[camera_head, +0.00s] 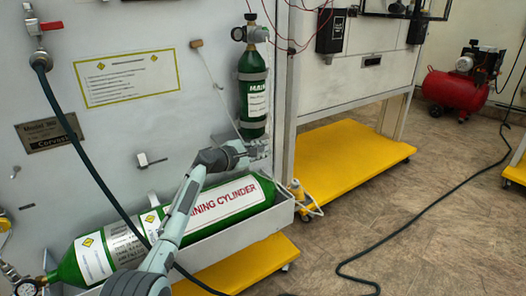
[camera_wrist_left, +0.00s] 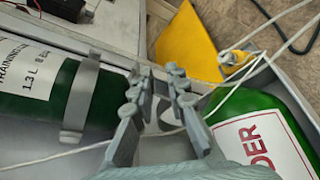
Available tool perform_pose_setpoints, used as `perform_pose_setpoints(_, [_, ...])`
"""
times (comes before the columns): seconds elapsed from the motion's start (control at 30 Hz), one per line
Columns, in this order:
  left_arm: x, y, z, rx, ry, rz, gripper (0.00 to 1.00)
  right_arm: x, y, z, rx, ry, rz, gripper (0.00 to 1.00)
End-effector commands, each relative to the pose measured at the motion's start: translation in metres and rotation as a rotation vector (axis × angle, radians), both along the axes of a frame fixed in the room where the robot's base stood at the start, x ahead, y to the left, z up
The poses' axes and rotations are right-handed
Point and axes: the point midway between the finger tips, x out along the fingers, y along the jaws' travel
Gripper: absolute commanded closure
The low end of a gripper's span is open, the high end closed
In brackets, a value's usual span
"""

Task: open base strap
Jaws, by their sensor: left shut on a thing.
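The small green cylinder (camera_head: 252,98) stands upright against the grey panel, and its lower part fills the left of the left wrist view (camera_wrist_left: 25,112). The grey base strap (camera_wrist_left: 80,100) wraps around that cylinder in the left wrist view. My left gripper (camera_head: 257,149) is just below the cylinder's foot in the head view. In the left wrist view its fingers (camera_wrist_left: 160,84) are beside the strap and shut on a small grey part of it; the fingers mostly hide the grip. My right gripper is not in view.
A large green training cylinder (camera_head: 160,238) lies in a grey tray (camera_head: 255,228) below my left arm. Thin white cords pass close to the gripper (camera_wrist_left: 235,84). A dark hose (camera_head: 82,145) hangs at the left. Yellow platforms (camera_head: 345,155) stand low; the floor at right is mostly clear.

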Motion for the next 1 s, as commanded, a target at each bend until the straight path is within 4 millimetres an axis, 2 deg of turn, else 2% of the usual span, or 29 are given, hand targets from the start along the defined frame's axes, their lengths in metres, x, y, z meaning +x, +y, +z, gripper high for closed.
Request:
perform_pose_setpoints(0.03, [0.001,0.006,-0.006,0.012,0.001,0.011,1.0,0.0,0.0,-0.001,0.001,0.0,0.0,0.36])
perform_pose_setpoints(0.2, [0.001,0.007,-0.007,0.013,0.002,0.011,1.0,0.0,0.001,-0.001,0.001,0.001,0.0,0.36])
perform_pose_setpoints(0.23, [0.001,0.007,-0.007,0.014,0.003,0.011,0.84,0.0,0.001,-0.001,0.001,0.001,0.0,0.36])
perform_pose_setpoints(0.3, [0.001,0.007,-0.008,0.014,0.005,0.011,0.76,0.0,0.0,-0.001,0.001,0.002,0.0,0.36])
perform_pose_setpoints(0.77, [-0.004,0.011,-0.01,0.014,0.01,0.01,0.75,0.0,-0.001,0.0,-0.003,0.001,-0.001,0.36])
perform_pose_setpoints(1.0, [-0.031,0.031,0.002,0.012,0.004,0.011,0.75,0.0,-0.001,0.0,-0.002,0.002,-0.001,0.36])
